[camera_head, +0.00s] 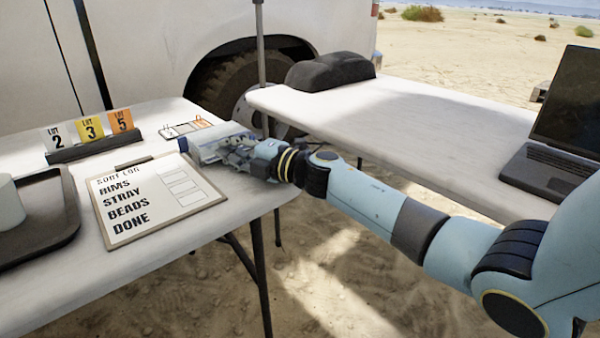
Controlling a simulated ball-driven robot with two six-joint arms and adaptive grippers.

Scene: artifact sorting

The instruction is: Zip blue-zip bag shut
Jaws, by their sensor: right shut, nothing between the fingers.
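A pale, translucent bag (207,149) lies near the right edge of the left table, just behind the clipboard. A small blue piece (183,145), likely its zip, shows at its left end. My right gripper (236,157) reaches in from the right and is shut, with nothing in its fingers. It is at the bag's right side and hides part of it. I cannot tell whether it touches the bag or whether the zip is closed. My left gripper is not in view.
A clipboard (150,217) lies in front of the bag. A flat item with orange (202,123) lies behind it. A dark holder (95,149) carries lot cards. A dark tray (68,205) holds a white round object. A second table (400,110) holds a laptop (560,130).

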